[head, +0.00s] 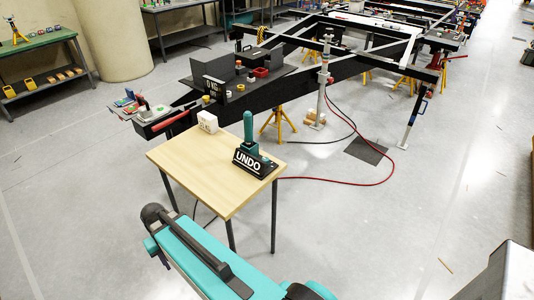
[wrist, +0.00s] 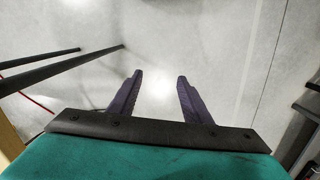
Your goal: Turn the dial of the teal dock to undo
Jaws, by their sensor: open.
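The teal dock (head: 248,128) stands on the wooden table (head: 190,160) in the head view, at its right side. It has a tall upright teal part and a black sloped base with a white UNDO label (head: 247,161). The dial cannot be told apart clearly at this size, nor which way it is turned. My gripper (wrist: 160,77) shows in the wrist view as two purple fingers held apart, with nothing between them. They point over bare grey floor. The dock is not in the wrist view, and my gripper is apart from it.
A white block (head: 207,121) stands on the table, left of the dock. The black caravan chassis (head: 300,85) lies behind, on yellow stands. A red hose (head: 350,183) runs over the floor at the right. Dark table legs (wrist: 60,67) show at the left of the wrist view.

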